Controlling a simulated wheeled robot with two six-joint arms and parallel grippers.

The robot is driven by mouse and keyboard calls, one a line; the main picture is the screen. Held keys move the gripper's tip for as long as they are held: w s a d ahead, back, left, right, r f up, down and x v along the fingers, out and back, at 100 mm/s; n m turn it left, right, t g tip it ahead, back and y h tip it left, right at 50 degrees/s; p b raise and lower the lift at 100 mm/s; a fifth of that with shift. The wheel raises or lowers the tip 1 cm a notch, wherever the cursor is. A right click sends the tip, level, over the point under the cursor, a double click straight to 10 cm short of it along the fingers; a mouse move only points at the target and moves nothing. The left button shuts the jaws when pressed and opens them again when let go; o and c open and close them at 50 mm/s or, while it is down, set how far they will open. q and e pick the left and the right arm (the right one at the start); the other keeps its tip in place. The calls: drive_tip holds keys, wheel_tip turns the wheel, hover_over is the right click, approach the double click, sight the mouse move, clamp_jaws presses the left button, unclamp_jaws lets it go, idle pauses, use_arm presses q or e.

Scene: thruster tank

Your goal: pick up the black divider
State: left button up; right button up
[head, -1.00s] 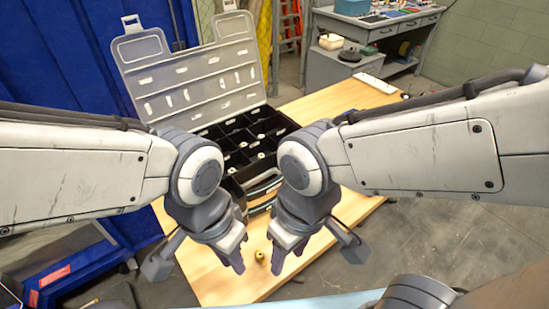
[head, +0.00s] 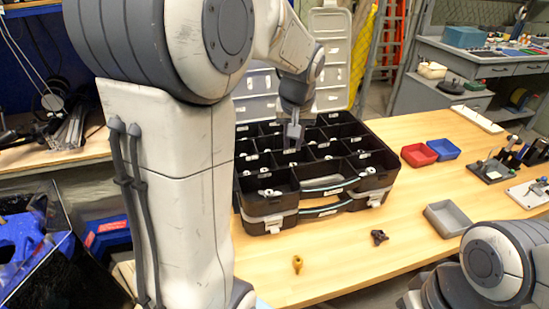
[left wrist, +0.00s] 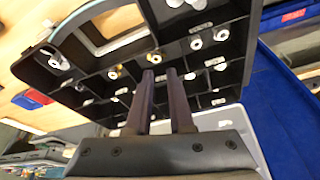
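The black case (head: 300,190) stands open on the wooden table, split into several compartments by black dividers. I cannot tell which divider the task means. My left gripper (head: 293,145) is over the middle of the case, pointing down, fingertips at or just above the compartment walls. In the left wrist view the two fingers (left wrist: 160,76) stand apart with a narrow gap, and black compartment walls (left wrist: 125,72) lie beyond them. Nothing is clearly held. My right gripper is out of view; only part of its arm shows at the lower right.
Red (head: 419,155) and blue (head: 442,148) bins and a grey tray (head: 448,218) sit right of the case. A dark knob-like part (head: 379,237) and a brass piece (head: 297,263) lie in front. The case's raised lid (head: 330,60) stands behind it.

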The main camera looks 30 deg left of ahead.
sight(255, 149)
use_arm(q)
drive_tip(key=a+f+n, duration=0.1)
drive_tip(key=a+f, duration=0.1)
drive_tip(key=a, duration=0.2)
drive_tip(key=w+a+f+n+y+b, duration=0.1)
drive_tip(key=a, duration=0.3)
drive_tip(key=w+a+f+n, duration=0.1)
drive_tip(key=a+f, duration=0.1)
drive_tip(key=a, duration=0.2)
drive_tip(key=shift+a+f+n+b, duration=0.3)
drive_tip(key=shift+b, duration=0.1)
drive_tip(key=x, duration=0.5)
drive_tip(key=shift+w+a+f, duration=0.1)
drive_tip(key=shift+a+f, duration=0.15)
drive_tip(key=shift+a, duration=0.05)
drive_tip(key=shift+y, duration=0.3)
clamp_jaws()
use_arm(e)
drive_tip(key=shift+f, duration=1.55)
